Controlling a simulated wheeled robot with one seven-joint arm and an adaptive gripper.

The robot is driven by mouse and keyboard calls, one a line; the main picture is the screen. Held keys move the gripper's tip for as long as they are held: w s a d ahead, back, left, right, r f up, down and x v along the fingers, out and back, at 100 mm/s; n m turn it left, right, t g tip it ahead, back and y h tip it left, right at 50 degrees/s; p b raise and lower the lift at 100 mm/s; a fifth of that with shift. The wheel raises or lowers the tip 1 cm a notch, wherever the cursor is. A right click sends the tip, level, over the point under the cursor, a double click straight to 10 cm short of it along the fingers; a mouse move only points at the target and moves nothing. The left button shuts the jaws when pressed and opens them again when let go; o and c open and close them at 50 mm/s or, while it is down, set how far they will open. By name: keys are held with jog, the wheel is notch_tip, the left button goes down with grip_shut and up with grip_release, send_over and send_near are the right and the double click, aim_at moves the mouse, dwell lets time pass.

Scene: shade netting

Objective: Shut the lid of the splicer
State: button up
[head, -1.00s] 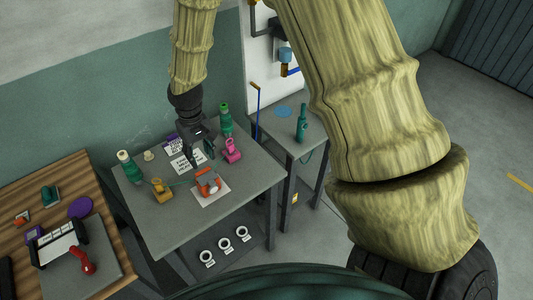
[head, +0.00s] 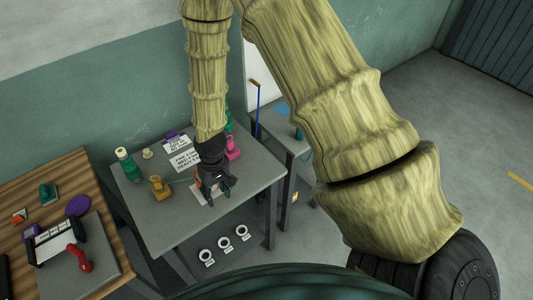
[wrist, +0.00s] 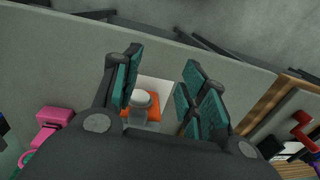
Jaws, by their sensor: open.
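The orange device on a white sheet, which I take to be the splicer, is mostly hidden behind my gripper in the head view; a bit of orange (head: 197,184) shows at its left side. In the wrist view the splicer (wrist: 152,101) shows between and below my fingers, orange with a grey rounded part on top. I cannot tell how far its lid stands open. My gripper (head: 218,195) is over the front part of the grey table, pointing down. In the wrist view my gripper (wrist: 165,85) is open and empty, its teal pads apart; contact with the splicer is not clear.
A yellow tool (head: 160,187) stands left of the splicer, a pink one (head: 232,148) behind right. A wooden bench (head: 38,190) stands left. The grey table's (head: 165,225) front left is clear.

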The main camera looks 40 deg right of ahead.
jog(key=s+d+f+b, duration=0.3)
jog(key=s+f+b, duration=0.3)
jog(key=s+f, duration=1.4)
jog(key=shift+s+f+m+h+b, duration=0.25)
jog(key=shift+s+m+h+b, duration=0.1)
jog(key=shift+s, duration=1.05)
jog(key=shift+d, duration=0.1)
